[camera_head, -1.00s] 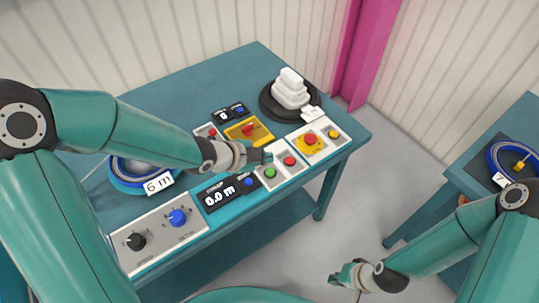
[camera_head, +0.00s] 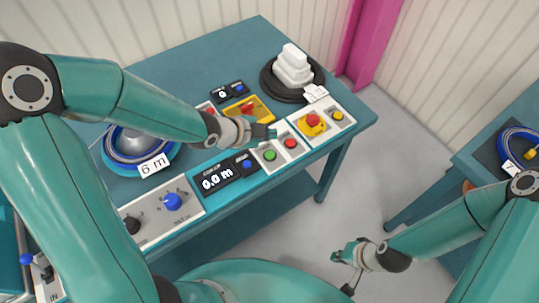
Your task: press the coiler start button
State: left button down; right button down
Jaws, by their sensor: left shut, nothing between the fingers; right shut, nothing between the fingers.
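The green button (camera_head: 270,155) sits on a light panel at the front edge of the teal table, with a red button (camera_head: 291,143) just right of it. I take the green one as the start button, but I cannot read its label. My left gripper (camera_head: 270,133) is shut and empty, just behind the green button in the picture and apart from it. The black display (camera_head: 217,179) left of the buttons reads 0.0 m. My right gripper (camera_head: 338,256) is shut and empty, low over the floor in front of the table.
A yellow-based emergency stop (camera_head: 313,122) stands right of the buttons. Behind my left gripper is a yellow unit with a red switch (camera_head: 247,108). A blue cable coil tagged 6 m (camera_head: 118,157) lies left; a black disc with white blocks (camera_head: 293,70) stands at the back.

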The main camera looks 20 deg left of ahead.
pick_arm(q)
jog(key=b, duration=0.4)
send_over(269, 155)
notch_tip(269, 155, down, 5)
jog(key=shift+a+f, duration=0.1)
jog(key=shift+f, duration=0.1)
jog(key=shift+f+b, duration=0.55)
jog(key=shift+f, duration=0.05)
dwell(0.4)
jog(key=shift+f+b, duration=0.3)
jog(key=shift+b, duration=0.2)
